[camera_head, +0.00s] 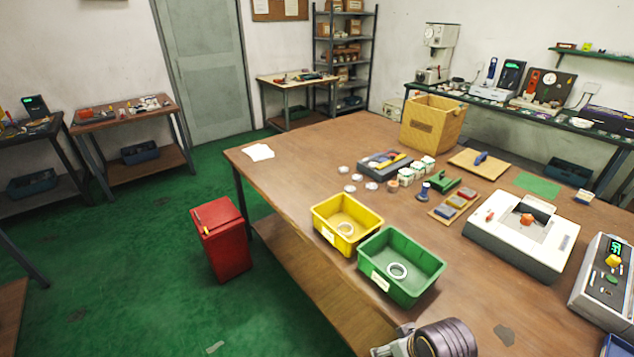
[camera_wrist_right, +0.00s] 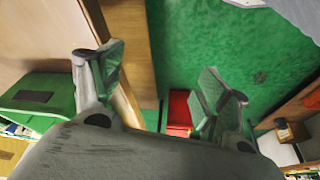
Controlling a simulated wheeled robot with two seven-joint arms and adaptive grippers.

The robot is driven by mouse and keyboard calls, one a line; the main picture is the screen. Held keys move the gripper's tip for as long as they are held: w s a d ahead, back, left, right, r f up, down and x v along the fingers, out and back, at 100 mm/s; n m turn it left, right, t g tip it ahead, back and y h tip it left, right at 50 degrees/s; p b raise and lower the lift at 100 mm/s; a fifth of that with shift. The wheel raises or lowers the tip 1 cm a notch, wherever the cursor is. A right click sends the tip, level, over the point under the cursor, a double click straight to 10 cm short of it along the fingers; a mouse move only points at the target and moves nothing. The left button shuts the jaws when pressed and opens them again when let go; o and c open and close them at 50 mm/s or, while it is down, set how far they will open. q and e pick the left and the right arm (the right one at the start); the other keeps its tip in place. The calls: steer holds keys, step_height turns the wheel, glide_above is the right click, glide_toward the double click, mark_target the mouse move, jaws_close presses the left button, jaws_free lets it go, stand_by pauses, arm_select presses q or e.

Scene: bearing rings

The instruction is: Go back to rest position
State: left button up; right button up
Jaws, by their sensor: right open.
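My right gripper (camera_wrist_right: 166,80) is open and empty in the right wrist view, its two fingers apart with green floor between them. Part of my right arm (camera_head: 440,340) shows at the bottom edge of the head view, near the table's front edge. My left gripper is not in view. A yellow bin (camera_head: 325,235) on the table holds a pale ring (camera_head: 345,229). The green bin (camera_head: 418,293) beside it holds another pale ring (camera_head: 397,271). The green bin also shows at the left of the right wrist view (camera_wrist_right: 52,90), apart from the fingers.
The brown table (camera_head: 300,180) carries several small rings (camera_head: 357,178), a white device (camera_head: 530,240) and a grey control box (camera_head: 608,285) at right. A cardboard box (camera_head: 432,122) stands at its back. A red bin (camera_head: 222,245) stands on the floor left of the table.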

steer(key=shift+s+d+m+h, duration=0.5)
steer(key=shift+s+d+m, duration=0.4)
steer(key=shift+s+d, duration=0.65)
step_height(320, 180, down, 34)
steer(key=s+g, duration=0.1)
steer(key=s, duration=0.2)
steer(key=s+d+f, duration=0.2)
steer(key=s+f, duration=0.7)
steer(key=s, duration=0.1)
steer(key=s+d+f+g, duration=0.1)
steer(key=s+d+f, duration=0.1)
steer(key=s+f, duration=0.8)
steer(key=shift+s+d+f+g, duration=0.2)
steer(key=shift+s+d+g, duration=0.1)
steer(key=shift+s, duration=0.45)
